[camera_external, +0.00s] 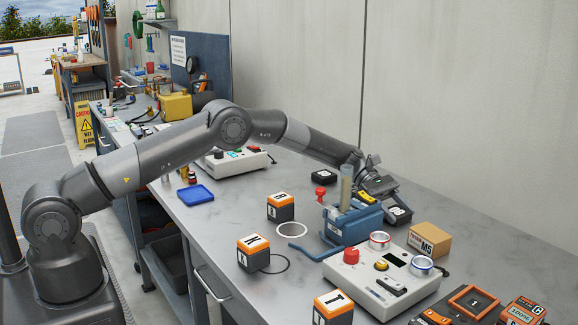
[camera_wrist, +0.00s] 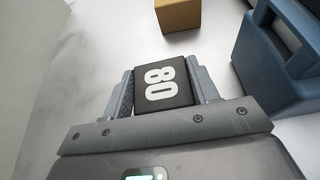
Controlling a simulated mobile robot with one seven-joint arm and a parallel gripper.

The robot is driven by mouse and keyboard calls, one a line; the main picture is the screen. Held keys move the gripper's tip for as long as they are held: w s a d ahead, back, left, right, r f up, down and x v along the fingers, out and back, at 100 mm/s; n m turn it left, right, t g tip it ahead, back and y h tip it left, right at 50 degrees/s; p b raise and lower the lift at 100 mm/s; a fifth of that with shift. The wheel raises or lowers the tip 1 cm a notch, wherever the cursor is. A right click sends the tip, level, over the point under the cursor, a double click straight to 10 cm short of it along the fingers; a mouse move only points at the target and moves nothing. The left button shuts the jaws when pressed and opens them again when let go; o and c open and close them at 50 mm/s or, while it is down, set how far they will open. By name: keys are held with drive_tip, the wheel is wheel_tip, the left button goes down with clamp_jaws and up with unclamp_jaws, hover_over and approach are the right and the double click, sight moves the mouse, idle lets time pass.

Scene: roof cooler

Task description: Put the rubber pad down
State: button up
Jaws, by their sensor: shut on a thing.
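The rubber pad is a black square block marked "80" in white. In the wrist view the pad (camera_wrist: 160,72) sits between the two fingers of my gripper (camera_wrist: 165,88), which is shut on it. In the external view my gripper (camera_external: 390,201) points down behind the blue vise, and the pad (camera_external: 399,215) shows at its fingertips, partly hidden. The pad is low over the grey table (camera_external: 230,222); I cannot tell whether it touches the surface.
A cardboard M5 box (camera_external: 430,240) and a white control box (camera_external: 350,278) stand nearer the camera. A black block (camera_external: 324,177) lies to the left. The wrist view shows bare table at left.

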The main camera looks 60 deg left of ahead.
drive_tip(key=o, duration=1)
drive_tip(key=shift+f, duration=0.1)
